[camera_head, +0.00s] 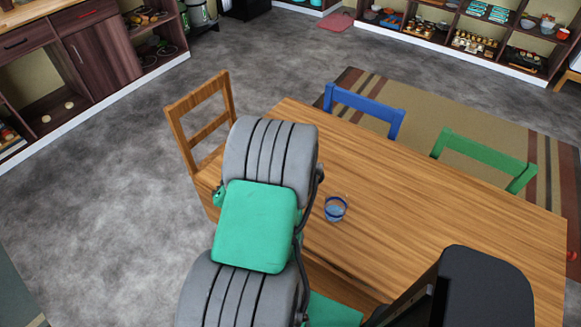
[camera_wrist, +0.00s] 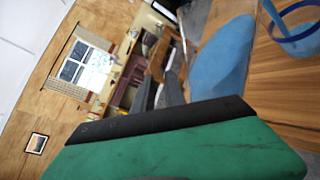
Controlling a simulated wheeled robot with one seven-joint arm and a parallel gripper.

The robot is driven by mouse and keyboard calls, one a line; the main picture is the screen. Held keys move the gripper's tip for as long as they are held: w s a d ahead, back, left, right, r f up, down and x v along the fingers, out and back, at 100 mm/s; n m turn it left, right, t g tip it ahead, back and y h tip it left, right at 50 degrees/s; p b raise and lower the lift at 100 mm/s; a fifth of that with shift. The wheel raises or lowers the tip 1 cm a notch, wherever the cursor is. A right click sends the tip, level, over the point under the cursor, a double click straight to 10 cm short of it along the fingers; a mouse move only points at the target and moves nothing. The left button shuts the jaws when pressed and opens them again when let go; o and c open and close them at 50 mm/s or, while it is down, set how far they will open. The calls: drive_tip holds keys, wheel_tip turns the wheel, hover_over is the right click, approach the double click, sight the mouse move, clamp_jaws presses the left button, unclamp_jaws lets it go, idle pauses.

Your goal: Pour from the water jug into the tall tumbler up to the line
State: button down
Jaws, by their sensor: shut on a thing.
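The tall tumbler (camera_head: 335,209) stands upright on the wooden table in the head view. It is clear, with a dark blue band around its upper part and lighter blue inside, lower down. It also shows, cut off, at the top right of the wrist view (camera_wrist: 298,40). A pale blue, see-through shape, which looks like water in the water jug (camera_wrist: 222,58), is beside it in the wrist view; the jug's outline is unclear. My gripper (camera_wrist: 165,120) shows as a green and black part and is shut on the jug. In the head view my arm hides the gripper and jug.
The wooden table (camera_head: 440,205) is otherwise bare where visible. A wooden chair (camera_head: 200,115) stands at its left end, with a blue chair (camera_head: 363,108) and a green chair (camera_head: 485,158) along the far side. Shelves line the walls. Grey floor is free at left.

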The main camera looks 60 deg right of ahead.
drive_tip(key=shift+s+d+r+m+p, duration=0.2)
drive_tip(key=shift+r+m+p, duration=0.2)
drive_tip(key=shift+r+p, duration=0.35)
drive_tip(key=shift+s+d+r+m+p, duration=0.1)
drive_tip(key=shift+d+r+m+p, duration=0.1)
drive_tip(key=shift+r+m+p, duration=0.45)
idle(1.7)
drive_tip(key=f+b, duration=0.1)
drive_tip(key=b, duration=0.1)
drive_tip(key=f+n+b, duration=0.1)
drive_tip(key=f+b, duration=0.1)
drive_tip(key=w+a+f+n+b, duration=0.1)
drive_tip(key=f+b, duration=0.1)
drive_tip(key=shift+f+n, duration=0.15)
drive_tip(key=shift+n, duration=0.1)
drive_tip(key=shift+w+a+n, duration=0.1)
drive_tip(key=shift+a+n, duration=0.3)
drive_tip(key=shift+d+r+p, duration=0.1)
drive_tip(key=shift+r+p, duration=0.25)
drive_tip(key=shift+r, duration=0.1)
drive_tip(key=shift+d+f, duration=0.1)
drive_tip(key=shift+f, duration=0.15)
drive_tip(key=w+a+f+n+h+b, duration=0.2)
drive_tip(key=w+a+f+n+b, duration=0.15)
drive_tip(key=f+n+b, duration=0.6)
wheel_tip(320, 180, up, 7)
drive_tip(key=m+p, duration=0.2)
drive_tip(key=shift+s+a+t+p, duration=0.15)
drive_tip(key=shift+s+t+p, duration=0.1)
drive_tip(key=shift+t+p, duration=0.05)
